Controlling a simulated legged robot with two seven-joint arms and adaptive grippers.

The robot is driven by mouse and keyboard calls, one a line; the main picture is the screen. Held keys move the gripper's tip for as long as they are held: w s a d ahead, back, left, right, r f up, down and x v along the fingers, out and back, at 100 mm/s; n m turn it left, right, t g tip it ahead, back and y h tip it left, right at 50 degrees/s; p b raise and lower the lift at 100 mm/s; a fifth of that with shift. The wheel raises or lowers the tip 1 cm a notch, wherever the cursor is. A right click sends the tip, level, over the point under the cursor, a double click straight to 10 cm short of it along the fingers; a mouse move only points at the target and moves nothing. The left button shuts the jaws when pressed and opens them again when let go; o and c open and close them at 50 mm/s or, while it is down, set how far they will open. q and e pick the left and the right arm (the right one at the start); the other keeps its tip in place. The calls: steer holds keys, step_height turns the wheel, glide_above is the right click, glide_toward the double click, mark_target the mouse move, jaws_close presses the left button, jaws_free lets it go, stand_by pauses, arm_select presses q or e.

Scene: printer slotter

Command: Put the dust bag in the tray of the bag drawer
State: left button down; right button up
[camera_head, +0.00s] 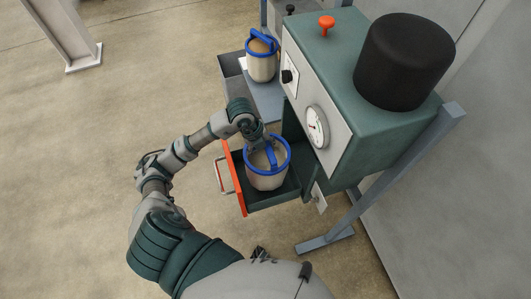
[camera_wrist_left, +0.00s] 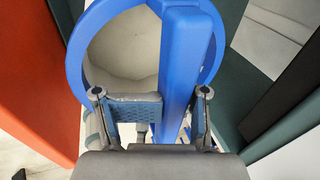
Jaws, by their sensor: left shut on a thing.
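A beige dust bag (camera_head: 266,180) with a blue rim and a blue cross handle is in the open bag drawer (camera_head: 273,205), upright, within the drawer walls. Whether its bottom touches the tray floor is hidden. My left gripper (camera_head: 267,144) reaches in from the left over the drawer. In the left wrist view its fingers (camera_wrist_left: 150,112) are shut on the blue handle (camera_wrist_left: 184,60) of the dust bag (camera_wrist_left: 122,45). The drawer's orange front (camera_head: 235,177) has a metal pull handle (camera_head: 222,176). My right gripper is not in view.
A second beige bag with a blue rim (camera_head: 262,58) stands on a grey shelf (camera_head: 231,66) behind the drawer. The green machine housing (camera_head: 350,60) with a gauge (camera_head: 317,127) and black cylinder (camera_head: 405,60) rises right of the drawer.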

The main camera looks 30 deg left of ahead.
mark_target(262, 150)
arm_select(q)
step_height(262, 150, down, 3)
steer(key=shift+a+r, duration=0.1)
steer(key=shift+r, duration=0.05)
steer(key=shift+a, duration=0.5)
steer(key=c, duration=0.6)
jaws_free()
steer(key=shift+a+f, duration=0.25)
steer(key=shift+a, duration=0.05)
steer(key=shift+o, duration=1.2)
steer(key=shift+d, duration=0.1)
steer(key=shift+d+r, duration=0.2)
steer(key=shift+d, duration=0.35)
steer(key=shift+r, duration=0.2)
steer(key=v, duration=0.7)
steer(key=a+v, duration=0.1)
steer(key=v, duration=0.3)
steer(key=shift+f, duration=0.2)
steer(key=shift+s+d+r, duration=0.1)
steer(key=shift+d+r, duration=0.25)
steer(key=shift+r, duration=0.15)
